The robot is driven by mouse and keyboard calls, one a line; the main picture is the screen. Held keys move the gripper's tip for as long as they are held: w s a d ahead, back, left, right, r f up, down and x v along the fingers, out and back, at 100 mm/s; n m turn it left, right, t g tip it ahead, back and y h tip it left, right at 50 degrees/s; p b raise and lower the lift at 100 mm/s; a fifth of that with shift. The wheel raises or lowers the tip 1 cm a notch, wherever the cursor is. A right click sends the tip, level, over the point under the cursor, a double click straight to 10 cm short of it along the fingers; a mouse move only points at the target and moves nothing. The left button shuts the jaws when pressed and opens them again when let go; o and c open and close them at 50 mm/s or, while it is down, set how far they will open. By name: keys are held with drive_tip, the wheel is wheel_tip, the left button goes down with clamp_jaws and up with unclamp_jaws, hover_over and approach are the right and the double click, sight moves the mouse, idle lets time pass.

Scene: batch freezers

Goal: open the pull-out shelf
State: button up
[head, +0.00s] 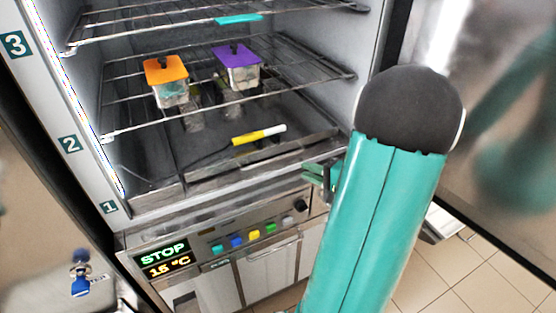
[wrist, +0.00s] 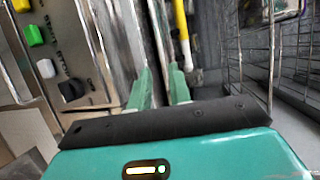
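The freezer cabinet stands open, with stacked wire shelves inside. The lowest shelf, by label 1, has a metal front edge (head: 225,177). My gripper (head: 313,174) is at the right end of this edge, partly hidden by my teal arm. In the wrist view, its two teal fingers (wrist: 160,88) are apart, with a narrow gap between them. Metal front strips run up the picture beyond the fingertips. I cannot tell whether the fingers touch the edge. A yellow and white marker (head: 259,135) lies on the low level; it also shows in the wrist view (wrist: 182,30).
The middle wire shelf (head: 120,99) carries an orange-lidded box (head: 170,90) and a purple-lidded box (head: 240,76). A teal item (head: 239,19) lies on the upper shelf. Below is a control panel with coloured buttons (head: 254,235) and a display (head: 163,258). The open door (head: 490,120) stands at right.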

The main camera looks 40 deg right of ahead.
sight(277, 159)
drive_tip(key=x, duration=1.1)
drive_tip(key=shift+w+a+f, duration=0.1)
drive_tip(key=shift+w, duration=0.2)
clamp_jaws()
